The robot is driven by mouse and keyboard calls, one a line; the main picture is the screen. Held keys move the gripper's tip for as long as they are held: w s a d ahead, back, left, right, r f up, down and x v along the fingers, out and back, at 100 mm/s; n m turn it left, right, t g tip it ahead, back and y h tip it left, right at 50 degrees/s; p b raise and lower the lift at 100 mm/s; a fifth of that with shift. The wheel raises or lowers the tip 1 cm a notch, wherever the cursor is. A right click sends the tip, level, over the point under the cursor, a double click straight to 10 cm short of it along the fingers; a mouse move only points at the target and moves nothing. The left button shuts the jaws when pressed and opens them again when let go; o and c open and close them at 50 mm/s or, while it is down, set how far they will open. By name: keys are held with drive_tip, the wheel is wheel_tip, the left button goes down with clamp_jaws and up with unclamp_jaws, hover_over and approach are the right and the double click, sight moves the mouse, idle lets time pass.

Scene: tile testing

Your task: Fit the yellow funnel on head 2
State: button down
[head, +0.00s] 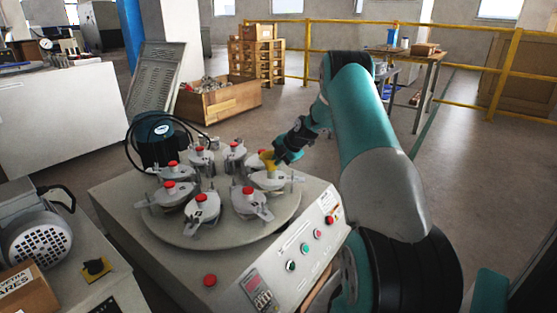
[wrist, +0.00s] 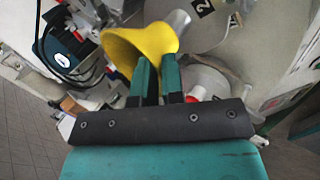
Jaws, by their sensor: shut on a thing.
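The yellow funnel (head: 268,161) is in my gripper (head: 279,157), above a grey head (head: 270,179) at the right side of the round turntable. In the wrist view the funnel (wrist: 138,46) lies tilted, its wide mouth toward the left, at the tips of my two green fingers (wrist: 158,62). A grey metal cup (wrist: 178,22) shows just beyond the funnel's narrow end; I cannot tell whether they touch. A black "2" label (wrist: 203,7) is beside this cup on the turntable. The fingers hide part of the funnel.
Several other heads with red knobs stand around the turntable (head: 218,236), close to my gripper. A dark motor (head: 158,138) with a looping cable stands behind them. The control panel (head: 306,236) is at the front right.

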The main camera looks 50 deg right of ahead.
drive_tip(key=shift+f+b, duration=0.7)
drive_tip(key=shift+f, duration=0.2)
idle(0.6)
drive_tip(key=c, duration=1.1)
unclamp_jaws()
drive_tip(key=shift+c, duration=0.2)
drive_tip(key=p+v, duration=0.5)
drive_tip(key=v, duration=1.2)
drive_tip(key=shift+r, duration=0.15)
drive_tip(key=shift+s, duration=0.1)
